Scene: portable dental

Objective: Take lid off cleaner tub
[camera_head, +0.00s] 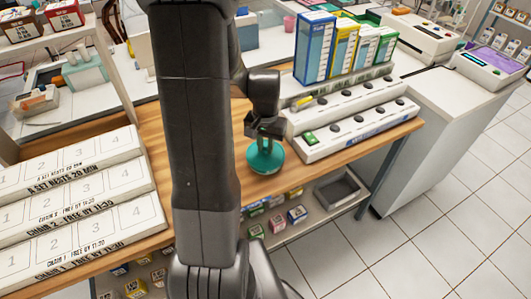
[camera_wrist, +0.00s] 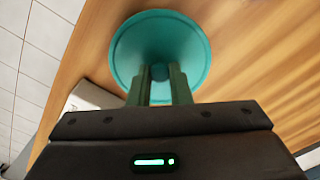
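The cleaner tub's teal round lid (camera_head: 264,158) shows at the front edge of the wooden bench in the head view. In the wrist view the lid (camera_wrist: 130,52) fills the upper middle, with a small round knob (camera_wrist: 160,72) at its centre. My gripper (camera_head: 264,140) is directly above the lid, pointing down. In the wrist view the two fingers of my gripper (camera_wrist: 160,76) stand close on either side of the knob and appear shut on it. The tub's body is hidden under the lid, so I cannot tell whether the lid still touches it.
White labelled trays (camera_head: 75,205) lie at the left. A lower shelf (camera_head: 340,192) holds small boxes. Open tiled floor (camera_head: 440,230) is at the right.

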